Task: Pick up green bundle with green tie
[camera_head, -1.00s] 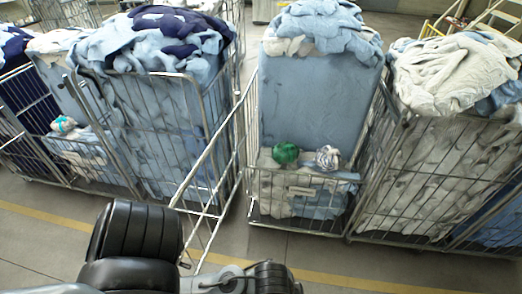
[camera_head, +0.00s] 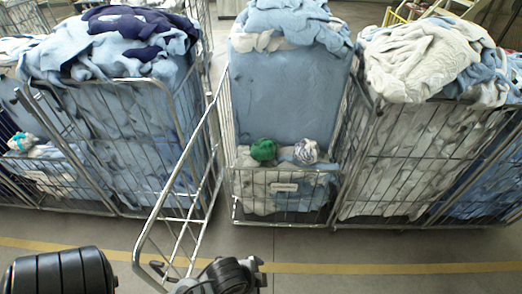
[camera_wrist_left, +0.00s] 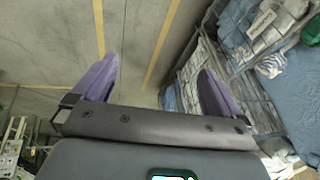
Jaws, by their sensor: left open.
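The green bundle (camera_head: 263,150) sits on folded cloth in the low front part of the middle cage cart (camera_head: 285,188). A white-grey bundle (camera_head: 306,151) lies close to its right. The tie on the green bundle is too small to make out. In the left wrist view my left gripper (camera_wrist_left: 158,78) is open, with its two purple fingers wide apart and nothing between them. My right gripper is not in view.
An open wire gate (camera_head: 180,215) juts forward from the middle cart's left side, close to my arm. Full laundry carts stand to the left (camera_head: 130,120) and right (camera_head: 415,150). Another bundle (camera_head: 21,142) lies far left. The floor (camera_head: 400,250) in front is clear.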

